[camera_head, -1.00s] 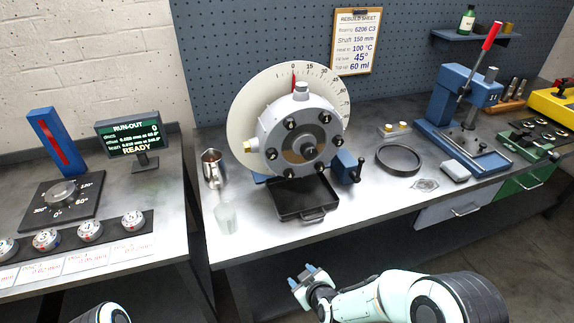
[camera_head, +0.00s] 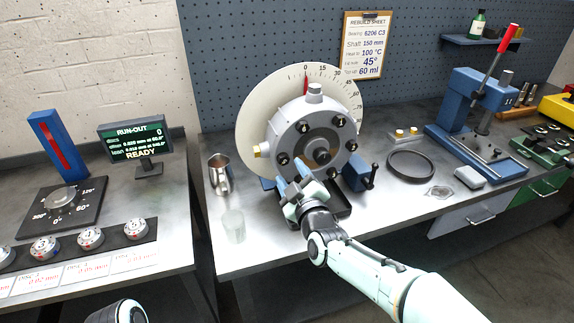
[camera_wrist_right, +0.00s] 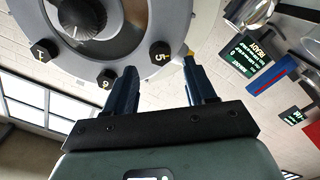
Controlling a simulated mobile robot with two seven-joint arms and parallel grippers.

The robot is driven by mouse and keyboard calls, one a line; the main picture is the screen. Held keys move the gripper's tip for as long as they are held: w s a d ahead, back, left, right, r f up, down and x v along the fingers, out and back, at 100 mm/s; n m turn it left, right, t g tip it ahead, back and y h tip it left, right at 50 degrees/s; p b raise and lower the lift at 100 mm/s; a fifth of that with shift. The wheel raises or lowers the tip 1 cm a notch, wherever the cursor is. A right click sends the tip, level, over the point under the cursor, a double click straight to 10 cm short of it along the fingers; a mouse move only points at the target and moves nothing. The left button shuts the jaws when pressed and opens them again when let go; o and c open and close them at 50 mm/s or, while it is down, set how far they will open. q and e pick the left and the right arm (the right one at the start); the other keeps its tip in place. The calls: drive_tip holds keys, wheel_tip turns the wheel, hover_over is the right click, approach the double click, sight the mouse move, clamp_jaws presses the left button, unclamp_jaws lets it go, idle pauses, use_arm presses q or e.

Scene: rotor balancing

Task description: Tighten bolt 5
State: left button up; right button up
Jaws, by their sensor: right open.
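The grey round housing (camera_head: 290,130) stands on the bench with dark bolts around its face. The bolt marked 5 (camera_wrist_right: 160,52) shows in the right wrist view, framed between the fingertips; in the head view it appears to be the lower-left bolt (camera_head: 283,159). My right gripper (camera_head: 293,178) is open with blue fingers, low in front of the housing; it also shows in the right wrist view (camera_wrist_right: 159,66). I cannot tell whether the fingers touch the bolt. Only a piece of my left arm shows at the bottom edge; its gripper is out of view.
A black tray (camera_head: 336,211) sits below the housing, partly behind my right arm. A metal cup (camera_head: 220,175) and a clear beaker (camera_head: 233,225) stand to the left. A blue clamp with a handle (camera_head: 360,178) and a black ring (camera_head: 410,166) are to the right.

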sight(285, 161)
drive_tip(key=shift+x, duration=2.15)
clamp_jaws()
